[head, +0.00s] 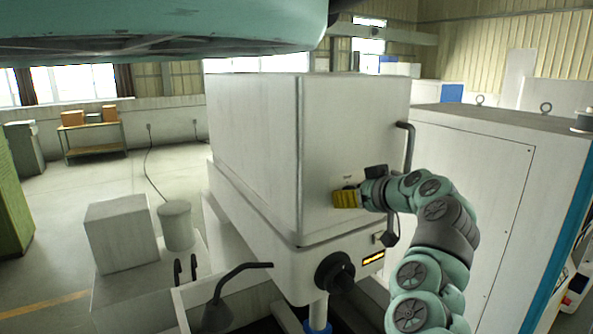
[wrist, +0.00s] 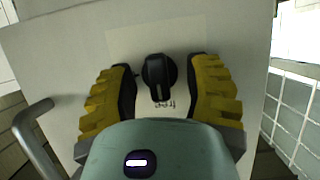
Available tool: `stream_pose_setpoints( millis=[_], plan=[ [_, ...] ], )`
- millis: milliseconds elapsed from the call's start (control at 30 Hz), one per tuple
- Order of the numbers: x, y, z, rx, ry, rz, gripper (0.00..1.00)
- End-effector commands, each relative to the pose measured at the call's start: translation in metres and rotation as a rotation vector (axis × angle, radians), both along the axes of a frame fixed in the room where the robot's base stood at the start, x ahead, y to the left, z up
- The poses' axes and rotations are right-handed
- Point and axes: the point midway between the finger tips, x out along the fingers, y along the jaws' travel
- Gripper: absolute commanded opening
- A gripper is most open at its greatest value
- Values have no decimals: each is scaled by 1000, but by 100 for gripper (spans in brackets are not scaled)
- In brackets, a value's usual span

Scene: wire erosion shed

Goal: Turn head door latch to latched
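The head door latch is a small black rotary knob (wrist: 159,77) on a pale panel, seen in the wrist view. Its grip bar stands roughly upright in that view, with a light mark at the lower end above small upside-down lettering. My gripper (wrist: 161,85) has its two yellow-padded fingers on either side of the knob, with a visible gap on each side. In the head view my gripper (head: 346,198) is at the front face of the large white head box (head: 350,120). The knob is hidden there behind the fingers.
A bent grey bar handle (head: 409,145) stands out from the box to the right of my gripper; it also shows in the wrist view (wrist: 36,130). A black knob (head: 334,272) sits lower on the machine. A tall white cabinet (head: 480,180) stands close to my arm's right.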

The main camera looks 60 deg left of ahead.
Motion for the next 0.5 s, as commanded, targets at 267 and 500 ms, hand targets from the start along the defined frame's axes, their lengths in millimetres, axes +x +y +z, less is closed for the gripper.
stream_pose_setpoints(
  millis=[267,500],
  plan=[
    [0,0,0,0,1,0,21],
    [0,0,0,0,1,0,0]
  ],
)
